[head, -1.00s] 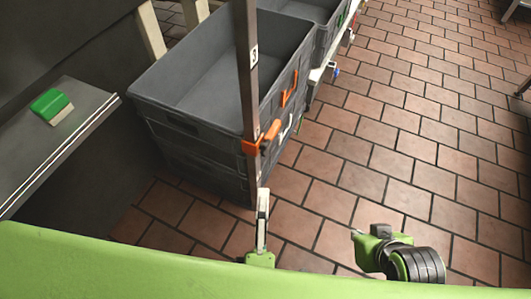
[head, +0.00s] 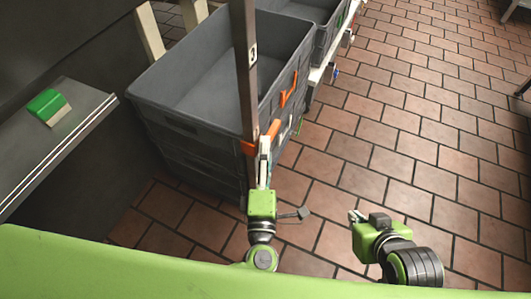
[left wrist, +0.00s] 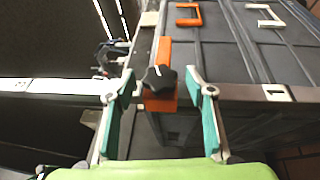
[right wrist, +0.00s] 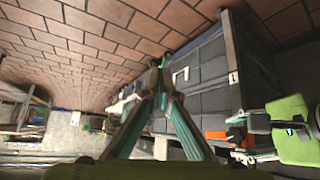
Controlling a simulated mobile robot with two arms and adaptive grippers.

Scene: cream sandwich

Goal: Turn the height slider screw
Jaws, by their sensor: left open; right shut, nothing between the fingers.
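The height slider (head: 249,148) is an orange clamp on an upright metal post (head: 245,75). In the left wrist view, its screw (left wrist: 159,79) is a black star-shaped knob in front of the orange body (left wrist: 165,52). My left gripper (left wrist: 160,92) is open, with one finger on each side of the knob and gaps on both sides. In the head view, my left gripper (head: 265,142) covers the knob and part of the slider. My right gripper (head: 355,215) is shut and empty, off to the right above the floor; its fingertips meet in the right wrist view (right wrist: 158,65).
Grey stacked crates (head: 195,132) stand just behind the post, with an orange handle clip (head: 289,88) on one. A green-and-white block (head: 48,106) lies on a metal ledge (head: 75,140) at left. The tiled floor (head: 420,150) at right is open.

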